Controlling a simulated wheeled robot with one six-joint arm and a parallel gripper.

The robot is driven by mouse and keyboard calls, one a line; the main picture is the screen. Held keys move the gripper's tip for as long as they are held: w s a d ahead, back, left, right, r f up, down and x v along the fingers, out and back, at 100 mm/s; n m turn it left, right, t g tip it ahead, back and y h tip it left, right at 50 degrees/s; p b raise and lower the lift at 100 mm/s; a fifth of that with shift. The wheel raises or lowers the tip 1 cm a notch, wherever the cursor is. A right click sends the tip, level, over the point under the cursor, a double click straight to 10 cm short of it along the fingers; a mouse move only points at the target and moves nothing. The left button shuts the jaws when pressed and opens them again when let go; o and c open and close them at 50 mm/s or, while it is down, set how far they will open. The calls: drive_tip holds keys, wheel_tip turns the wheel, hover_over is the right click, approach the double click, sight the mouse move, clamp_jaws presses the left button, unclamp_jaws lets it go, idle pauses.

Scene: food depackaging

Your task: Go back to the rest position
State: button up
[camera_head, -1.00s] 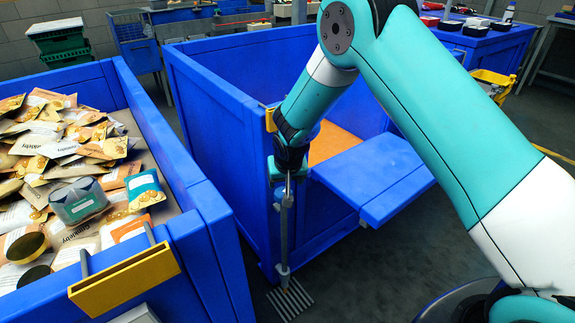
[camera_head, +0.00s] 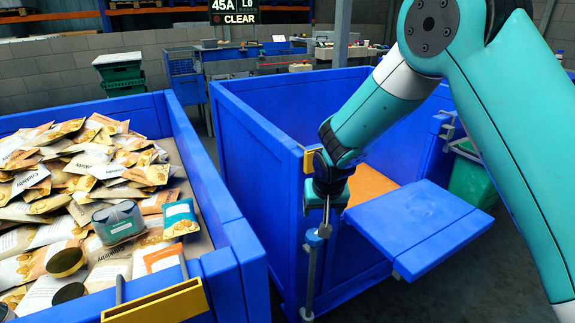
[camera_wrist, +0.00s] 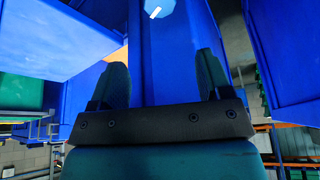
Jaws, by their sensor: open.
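My gripper (camera_wrist: 163,85) shows in the wrist view with its two fingers standing wide apart and nothing between them. In the head view my gripper (camera_head: 326,205) hangs at the end of my teal arm, at the near left corner of the middle blue bin (camera_head: 255,150). The fingertips are hard to make out there against a thin grey post. The bin's fold-down blue flap (camera_head: 420,222) sticks out to the right of my gripper. In the wrist view blue bin walls stand close behind the fingers; I cannot tell whether they touch.
A blue bin (camera_head: 240,235) at the left holds many pouches (camera_head: 110,165) and a few tins (camera_head: 118,222). A yellow holder (camera_head: 155,303) is on its near wall. Green crates (camera_head: 118,72), a green container (camera_head: 470,180) and a workbench (camera_head: 290,65) stand behind. Floor is open at the lower right.

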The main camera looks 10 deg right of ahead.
drive_tip(key=s+a+r+n+g+y+p, duration=0.1)
drive_tip(key=s+a+r+n+p, duration=0.15)
drive_tip(key=s+r, duration=0.45)
drive_tip(key=s+a+r+n+g+y+p, duration=0.1)
drive_tip(key=s+r+y+p, duration=0.3)
drive_tip(key=r, duration=0.6)
drive_tip(key=s+r+n+p, duration=0.1)
drive_tip(key=s+r, duration=0.2)
drive_tip(key=s, duration=0.4)
drive_tip(key=s+r+n+g+p, duration=0.1)
drive_tip(key=s+r+n, duration=0.1)
drive_tip(key=s+r, duration=0.2)
drive_tip(key=s+r+n+g+p, duration=0.1)
drive_tip(key=s+r, duration=0.3)
drive_tip(key=s, duration=0.6)
drive_tip(key=shift+s+a+r+n, duration=0.15)
drive_tip(key=shift+a+r+n, duration=0.05)
drive_tip(key=shift+n, duration=0.35)
